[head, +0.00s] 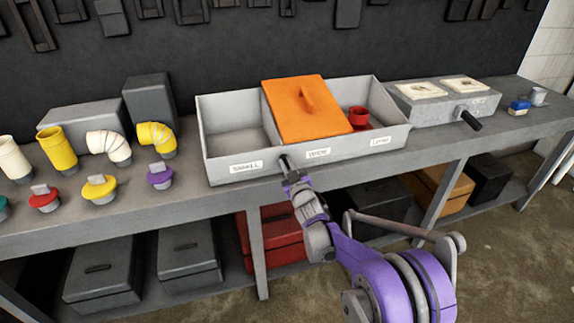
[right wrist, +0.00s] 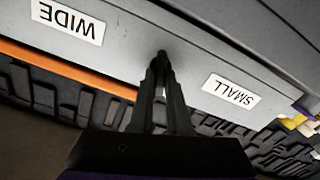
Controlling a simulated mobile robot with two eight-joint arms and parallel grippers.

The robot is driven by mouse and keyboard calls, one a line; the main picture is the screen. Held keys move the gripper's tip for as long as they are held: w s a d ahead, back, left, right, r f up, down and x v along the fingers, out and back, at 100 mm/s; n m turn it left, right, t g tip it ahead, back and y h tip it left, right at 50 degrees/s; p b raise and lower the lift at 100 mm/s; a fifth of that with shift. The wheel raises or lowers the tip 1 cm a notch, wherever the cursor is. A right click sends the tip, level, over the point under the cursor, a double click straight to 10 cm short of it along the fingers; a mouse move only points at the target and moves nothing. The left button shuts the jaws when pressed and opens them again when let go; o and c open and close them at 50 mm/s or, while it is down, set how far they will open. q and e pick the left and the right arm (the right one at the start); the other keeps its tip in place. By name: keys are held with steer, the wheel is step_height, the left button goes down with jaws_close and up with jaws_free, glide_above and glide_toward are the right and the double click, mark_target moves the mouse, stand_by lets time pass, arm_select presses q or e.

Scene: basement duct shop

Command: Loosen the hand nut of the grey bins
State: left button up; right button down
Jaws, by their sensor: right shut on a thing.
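The grey bins (head: 222,170) are a long open box on the bench with compartments labelled SMALL, WIDE and a third word too small to read. An orange lid (head: 300,100) with a handle covers the middle compartment. The hand nut (head: 284,160) is a small dark knob on the front wall, between the SMALL and WIDE labels. My right gripper (head: 289,176) is shut on it; in the right wrist view the fingers (right wrist: 162,72) meet at the nut (right wrist: 162,55), mostly hiding it. My left gripper is out of view.
A red fitting (head: 358,117) lies in the right compartment. A grey box with a dark handle (head: 471,120) stands right of the bins. Yellow and white pipe elbows (head: 157,138) and coloured caps (head: 100,187) stand at left. Cases sit on the shelf below.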

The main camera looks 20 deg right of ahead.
steer(key=n, duration=0.3)
steer(key=shift+a+n, duration=0.1)
steer(key=shift+n, duration=0.3)
steer(key=n, duration=0.6)
steer(key=n+p, duration=0.1)
steer(key=n, duration=0.3)
steer(key=shift+a+f, duration=0.1)
steer(key=shift+f, duration=0.15)
steer(key=shift+n, duration=0.3)
steer(key=c, duration=0.9)
jaws_free()
steer(key=shift+s, duration=0.1)
steer(key=s, duration=0.5)
steer(key=s+b, duration=0.1)
steer(key=s, duration=0.4)
steer(key=shift+s+d, duration=0.2)
steer(key=shift+s, duration=0.15)
